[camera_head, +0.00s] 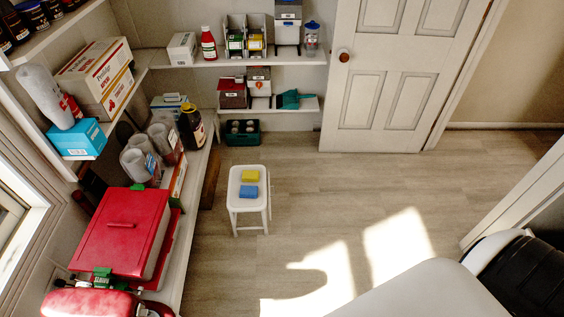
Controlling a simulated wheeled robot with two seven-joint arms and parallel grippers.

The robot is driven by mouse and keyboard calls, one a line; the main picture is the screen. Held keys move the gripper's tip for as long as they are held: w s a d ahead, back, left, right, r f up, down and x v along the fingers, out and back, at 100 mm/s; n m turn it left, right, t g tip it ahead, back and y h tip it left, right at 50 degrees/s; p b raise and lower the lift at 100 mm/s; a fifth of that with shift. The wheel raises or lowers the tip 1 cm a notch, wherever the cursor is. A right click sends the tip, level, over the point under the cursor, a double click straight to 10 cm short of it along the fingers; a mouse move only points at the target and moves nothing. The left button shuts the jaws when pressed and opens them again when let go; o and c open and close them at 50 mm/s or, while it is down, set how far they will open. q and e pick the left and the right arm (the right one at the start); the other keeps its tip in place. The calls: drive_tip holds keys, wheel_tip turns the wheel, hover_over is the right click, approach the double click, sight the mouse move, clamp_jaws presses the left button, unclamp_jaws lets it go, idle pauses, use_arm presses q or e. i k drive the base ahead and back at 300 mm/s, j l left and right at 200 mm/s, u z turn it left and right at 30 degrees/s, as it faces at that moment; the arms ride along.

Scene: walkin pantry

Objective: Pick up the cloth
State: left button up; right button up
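No thing in view is plainly a cloth. A small yellow block (250,176) and a small blue block (249,191) lie on the white stool (247,208) in the middle of the floor. They could be folded cloths or sponges; I cannot tell which. A teal item (292,99) of unclear kind lies on the lower back shelf. Neither of my grippers can be seen.
Shelves with boxes, jars and bottles line the left and back walls. A large red box (122,232) sits on the left counter. A green crate (242,132) stands under the back shelf. A white door (394,112) is at the back. The floor (385,186) right of the stool is clear.

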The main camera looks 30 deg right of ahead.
sight(249, 192)
drive_tip(key=z, duration=0.55)
drive_tip(key=u, duration=1.25)
drive_tip(key=z, duration=1.25)
